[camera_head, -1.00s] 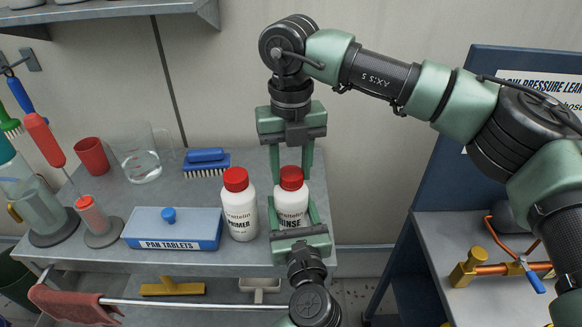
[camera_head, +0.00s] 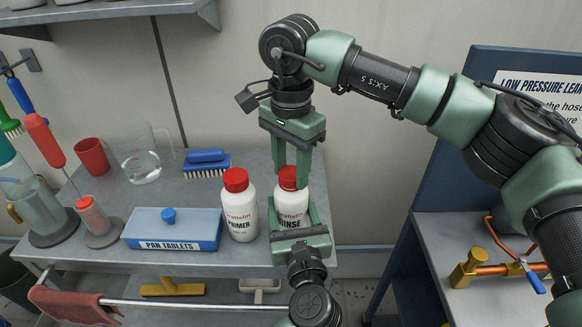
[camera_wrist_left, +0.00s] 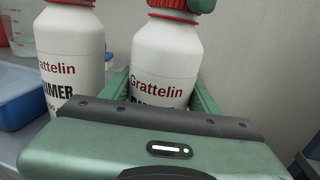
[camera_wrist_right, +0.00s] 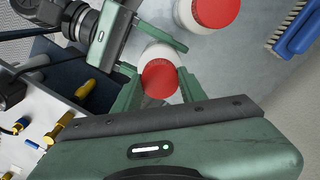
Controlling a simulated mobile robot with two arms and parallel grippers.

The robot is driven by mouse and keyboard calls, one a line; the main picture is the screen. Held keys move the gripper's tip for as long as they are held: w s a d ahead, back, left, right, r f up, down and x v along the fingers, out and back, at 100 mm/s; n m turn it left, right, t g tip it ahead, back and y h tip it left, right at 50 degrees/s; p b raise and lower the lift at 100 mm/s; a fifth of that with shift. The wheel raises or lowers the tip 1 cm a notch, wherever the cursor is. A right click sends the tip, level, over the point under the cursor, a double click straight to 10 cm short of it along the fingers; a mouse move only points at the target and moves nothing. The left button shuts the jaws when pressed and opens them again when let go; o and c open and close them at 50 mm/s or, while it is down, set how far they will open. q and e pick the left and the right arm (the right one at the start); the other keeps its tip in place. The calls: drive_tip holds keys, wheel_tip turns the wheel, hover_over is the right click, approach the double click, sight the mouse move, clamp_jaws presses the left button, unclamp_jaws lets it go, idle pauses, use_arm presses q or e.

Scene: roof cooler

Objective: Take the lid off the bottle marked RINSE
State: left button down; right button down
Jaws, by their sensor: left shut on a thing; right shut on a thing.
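The white bottle marked RINSE (camera_head: 291,208) stands upright at the right end of the grey counter, its red lid (camera_head: 287,180) on its neck. My left gripper (camera_head: 299,217) is shut on the bottle's body from the front; its fingers also show beside the bottle in the left wrist view (camera_wrist_left: 160,82). My right gripper (camera_head: 290,172) points down from above and is shut on the red lid, which shows between its fingers in the right wrist view (camera_wrist_right: 160,79). The fingers hide part of the lid in the head view. I see no clear gap between lid and bottle.
A similar bottle marked PRIMER (camera_head: 239,212) with a red lid stands close on the left. A blue PAN TABLETS box (camera_head: 170,233), a blue brush (camera_head: 207,160) and a clear jug (camera_head: 140,160) are further left. A blue panel (camera_head: 440,190) stands at the right.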

sight(291, 172)
drive_tip(key=n, duration=0.8)
drive_tip(key=shift+n, duration=0.3)
drive_tip(key=shift+r, duration=0.15)
drive_tip(key=shift+r, duration=1)
drive_tip(key=shift+r, duration=2)
use_arm(q)
drive_tip(key=shift+c, duration=1.5)
unclamp_jaws()
